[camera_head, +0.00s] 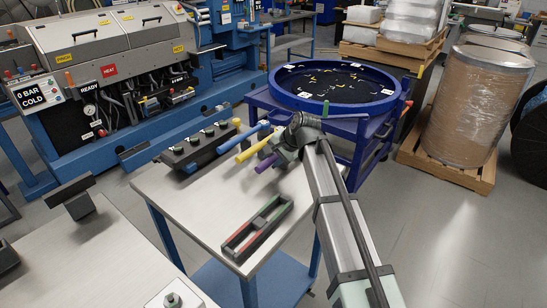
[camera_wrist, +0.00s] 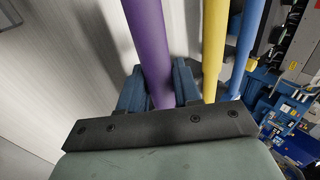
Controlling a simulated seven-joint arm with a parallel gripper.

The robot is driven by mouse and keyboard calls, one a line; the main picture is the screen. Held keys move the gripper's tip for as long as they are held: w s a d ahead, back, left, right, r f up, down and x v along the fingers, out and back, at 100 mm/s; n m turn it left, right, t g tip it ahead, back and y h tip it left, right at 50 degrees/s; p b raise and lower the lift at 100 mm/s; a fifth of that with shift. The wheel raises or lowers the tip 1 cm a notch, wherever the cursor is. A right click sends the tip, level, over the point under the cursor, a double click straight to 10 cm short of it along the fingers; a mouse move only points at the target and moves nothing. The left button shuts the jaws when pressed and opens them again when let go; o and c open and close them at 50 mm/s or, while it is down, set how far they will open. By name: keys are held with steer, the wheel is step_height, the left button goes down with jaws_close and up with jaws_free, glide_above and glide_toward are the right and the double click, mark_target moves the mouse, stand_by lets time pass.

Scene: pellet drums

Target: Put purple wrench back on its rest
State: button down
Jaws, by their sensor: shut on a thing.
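The purple wrench (camera_head: 265,163) shows as a short purple length at my gripper (camera_head: 276,152), over the far right part of the metal table. In the wrist view its purple handle (camera_wrist: 149,40) runs between the two blue-grey fingers of my gripper (camera_wrist: 158,82), which are shut on it. The wrench's far end is out of the wrist view, and my arm hides part of it in the head view. I cannot make out its rest for certain, or whether the wrench touches anything below.
A yellow handle (camera_wrist: 214,45) and a blue handle (camera_wrist: 246,45) lie close beside the purple one. A black block with knobs (camera_head: 201,146) stands left of them. A dark tray with red and green strips (camera_head: 257,228) lies nearer. A blue round bin (camera_head: 273,92) stands behind.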

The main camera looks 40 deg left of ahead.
steer(key=c, duration=0.7)
jaws_free()
steer(key=v, duration=1.4)
steer(key=shift+f, duration=0.1)
